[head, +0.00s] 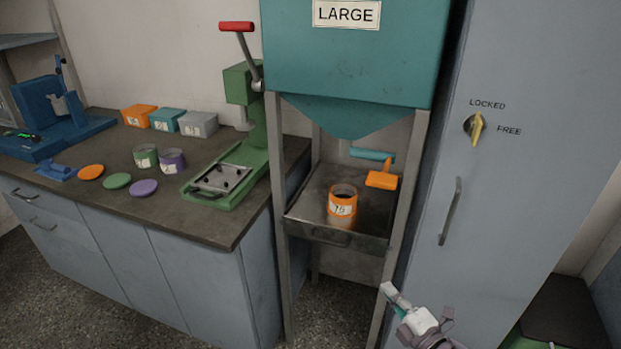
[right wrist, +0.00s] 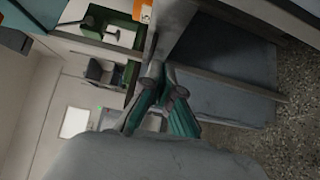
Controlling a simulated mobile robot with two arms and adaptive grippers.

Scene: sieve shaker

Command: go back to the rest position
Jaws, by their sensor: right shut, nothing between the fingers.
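My right gripper (head: 389,291) shows low in the head view, in front of the hopper stand and the tall cabinet. It is shut and empty, apart from everything around it. In the right wrist view its teal fingers (right wrist: 163,78) meet at the tips. My left gripper is not in view. An orange container (head: 342,207) marked 15 stands upright on the metal tray (head: 305,219) below the teal hopper (head: 352,55) labelled LARGE. Dark material shows inside the container.
The counter (head: 95,205) at left holds a green press (head: 250,155), two cans, several coloured discs and boxes, and a blue device (head: 60,115). Speckled floor lies in front.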

